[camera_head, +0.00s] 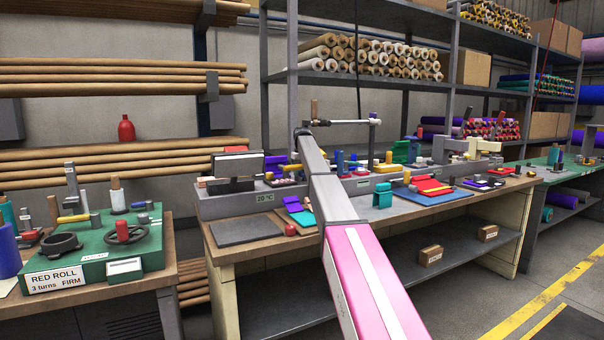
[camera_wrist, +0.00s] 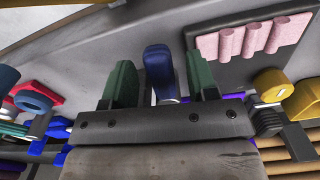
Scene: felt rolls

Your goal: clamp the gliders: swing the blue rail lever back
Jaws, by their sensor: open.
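A blue lever (camera_wrist: 158,72), which I take for the rail lever, stands up in the middle of the wrist view. My gripper (camera_wrist: 162,66) has its two green fingers spread, one on each side of the lever. Grey gaps show between the lever and both fingers, so I see no contact. The lower end of the lever is hidden behind the gripper body. In the head view my arm reaches over the workbench (camera_head: 238,229) and hides my gripper. I cannot pick out the lever or gliders for certain there.
In the wrist view, a dark tray (camera_wrist: 246,66) with several pink rolls lies right of the fingers. A yellow knob (camera_wrist: 272,86) is at the right, and blue and red parts (camera_wrist: 35,97) at the left. In the head view a monitor (camera_head: 239,164) stands left of my arm.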

